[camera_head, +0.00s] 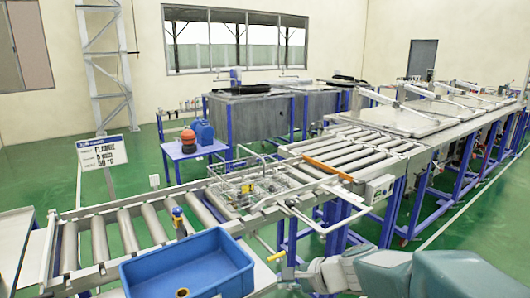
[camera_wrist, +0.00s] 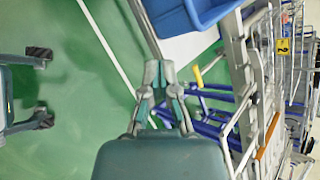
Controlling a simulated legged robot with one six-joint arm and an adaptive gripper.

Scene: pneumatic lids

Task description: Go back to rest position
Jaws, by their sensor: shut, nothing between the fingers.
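My gripper (camera_wrist: 158,68) is shut and empty in the wrist view, with its two fingertips together over the green floor. In the head view my gripper (camera_head: 292,271) comes in from the lower right, in front of the roller conveyor and to the right of the blue tub (camera_head: 190,268). The blue tub also shows at the top of the wrist view (camera_wrist: 190,14). A yellow-ended lever (camera_head: 277,256) appears close to the fingertips in the head view; in the wrist view the lever (camera_wrist: 198,76) is to their right, apart from them.
The roller conveyor (camera_head: 100,240) runs along the front, with a wire basket (camera_head: 262,188) of parts on it. Blue frame legs (camera_wrist: 210,130) and an orange bar (camera_wrist: 268,137) stand right of the gripper. Grey tanks (camera_head: 250,118) are behind. Green floor lies below the gripper.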

